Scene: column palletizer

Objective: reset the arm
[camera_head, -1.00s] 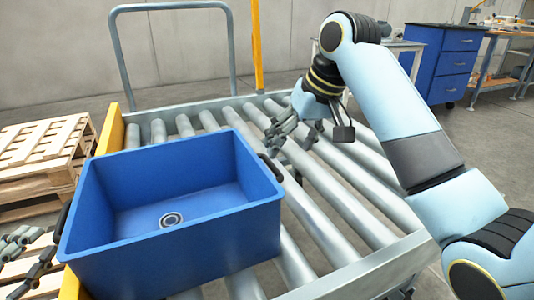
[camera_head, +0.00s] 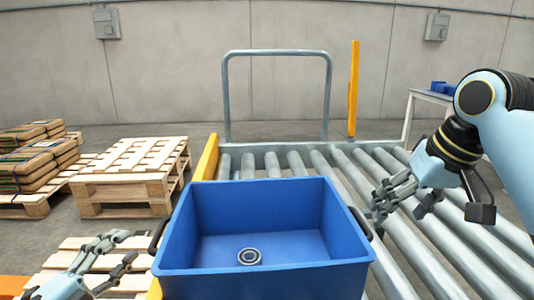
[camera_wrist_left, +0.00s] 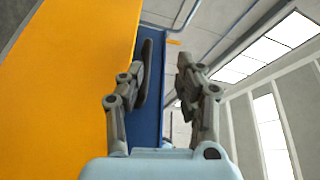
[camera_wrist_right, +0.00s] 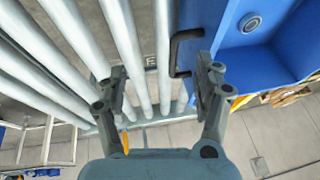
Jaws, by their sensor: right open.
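My right gripper (camera_head: 398,208) is open and empty above the rollers, just right of the blue crate (camera_head: 270,282). In the right wrist view its fingers (camera_wrist_right: 160,88) stand apart, with the crate's dark handle (camera_wrist_right: 174,52) close to the right-hand finger; I cannot tell whether they touch. My left gripper (camera_head: 130,248) is open at the lower left, left of the crate's left handle (camera_head: 160,232) and apart from it. The left wrist view shows its fingers (camera_wrist_left: 162,80) spread with nothing between them. A metal bearing ring (camera_head: 249,262) lies on the crate floor.
The crate stands on a roller conveyor (camera_head: 415,235) with a yellow side rail (camera_head: 207,158). A grey tube frame (camera_head: 277,54) and a yellow post (camera_head: 353,90) rise behind. Rollers at right are free.

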